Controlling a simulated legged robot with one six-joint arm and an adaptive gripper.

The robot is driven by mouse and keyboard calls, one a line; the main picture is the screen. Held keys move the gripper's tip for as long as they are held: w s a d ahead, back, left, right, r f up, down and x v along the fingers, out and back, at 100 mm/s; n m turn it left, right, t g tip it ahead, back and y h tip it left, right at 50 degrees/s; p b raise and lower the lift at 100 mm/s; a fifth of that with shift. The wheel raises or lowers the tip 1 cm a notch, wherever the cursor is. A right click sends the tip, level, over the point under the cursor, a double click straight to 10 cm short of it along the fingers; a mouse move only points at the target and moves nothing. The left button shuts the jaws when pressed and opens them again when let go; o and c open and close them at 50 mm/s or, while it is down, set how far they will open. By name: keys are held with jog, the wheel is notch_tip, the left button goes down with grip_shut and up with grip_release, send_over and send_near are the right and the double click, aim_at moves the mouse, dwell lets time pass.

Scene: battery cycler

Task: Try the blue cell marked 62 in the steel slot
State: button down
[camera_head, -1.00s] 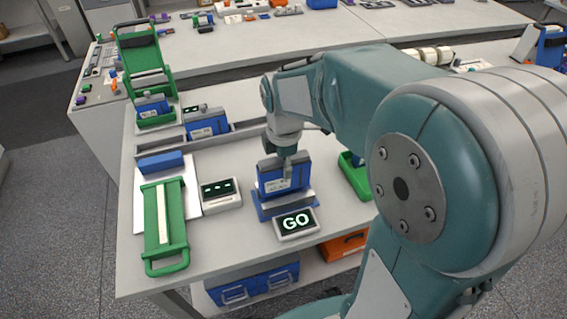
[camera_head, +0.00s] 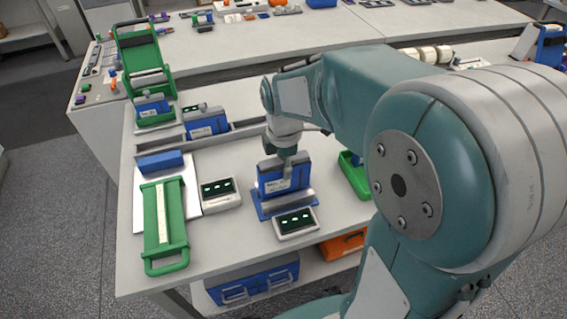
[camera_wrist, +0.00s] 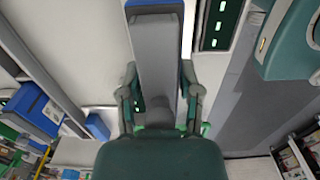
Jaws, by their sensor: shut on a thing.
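A blue cell with a grey top (camera_head: 284,181) stands upright in the steel slot with a blue base (camera_head: 265,208) near the table's front. Its marking is too small to read. My gripper (camera_head: 287,170) is shut on the cell's top from above. In the wrist view my gripper (camera_wrist: 160,98) has one finger on each side of the cell's grey top (camera_wrist: 157,55). The small display (camera_head: 296,221) in front of the slot shows a row of light marks. The cell's lower end is hidden in the slot.
A second display (camera_head: 220,190) stands to the left, beside a green frame (camera_head: 165,225). A blue block (camera_head: 160,162) lies behind that frame. Another blue cell (camera_head: 208,126) stands in the grey rack behind. A green holder (camera_head: 354,176) is at the right, partly behind my arm.

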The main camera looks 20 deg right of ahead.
jog(key=shift+f, duration=0.45)
dwell(1.1)
jog(key=shift+r, duration=0.15)
jog(key=shift+r, duration=4.4)
jog(key=shift+a, duration=0.15)
